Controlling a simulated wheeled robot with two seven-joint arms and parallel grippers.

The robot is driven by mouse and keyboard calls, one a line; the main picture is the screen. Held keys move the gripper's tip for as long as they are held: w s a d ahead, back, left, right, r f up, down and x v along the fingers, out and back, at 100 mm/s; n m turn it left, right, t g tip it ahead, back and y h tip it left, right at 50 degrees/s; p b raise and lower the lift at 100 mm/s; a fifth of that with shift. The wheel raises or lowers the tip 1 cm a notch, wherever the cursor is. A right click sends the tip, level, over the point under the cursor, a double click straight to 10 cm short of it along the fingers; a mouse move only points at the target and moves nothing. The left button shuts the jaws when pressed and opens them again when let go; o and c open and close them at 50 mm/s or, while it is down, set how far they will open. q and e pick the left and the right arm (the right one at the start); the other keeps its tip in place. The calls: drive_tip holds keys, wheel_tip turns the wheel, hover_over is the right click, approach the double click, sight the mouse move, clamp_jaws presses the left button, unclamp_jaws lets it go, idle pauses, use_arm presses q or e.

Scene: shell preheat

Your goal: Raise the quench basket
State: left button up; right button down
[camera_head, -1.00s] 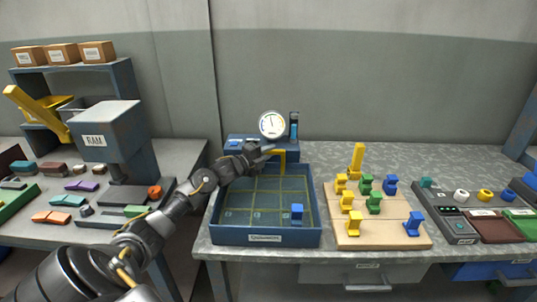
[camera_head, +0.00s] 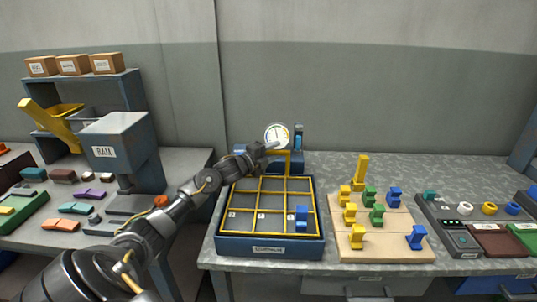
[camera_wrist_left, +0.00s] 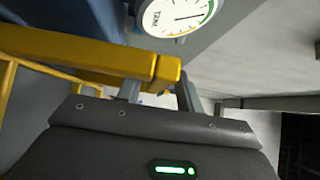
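The quench basket (camera_head: 273,190) is a yellow wire grid with small numbered tags along its row. It sits level near the rim of the blue quench tank (camera_head: 230,243). A blue piece (camera_head: 302,213) stands in its right front cell. A yellow handle (camera_head: 289,163) rises at the basket's back. My left gripper (camera_head: 272,150) is shut on the top of this handle. In the left wrist view the yellow handle bar (camera_wrist_left: 120,58) lies at the fingers (camera_wrist_left: 158,90), partly hiding them. My right gripper is not in view.
A round gauge (camera_head: 277,135) stands close behind my left gripper. To the right is a wooden board (camera_head: 385,250) with several yellow, green and blue pieces. A grey press (camera_head: 118,145) stands on the left bench. Bare bench (camera_head: 420,175) shows at the back right.

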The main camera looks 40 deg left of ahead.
use_arm(q)
drive_tip(key=shift+s+a+f, duration=0.1)
drive_tip(key=shift+s+f, duration=0.05)
drive_tip(key=shift+s, duration=0.25)
drive_tip(key=s+a+b, duration=0.1)
drive_tip(key=s+b, duration=0.1)
drive_tip(key=s, duration=0.7)
drive_tip(key=shift+s+a+r, duration=0.15)
drive_tip(key=shift+s+r, duration=0.05)
drive_tip(key=shift+s, duration=0.2)
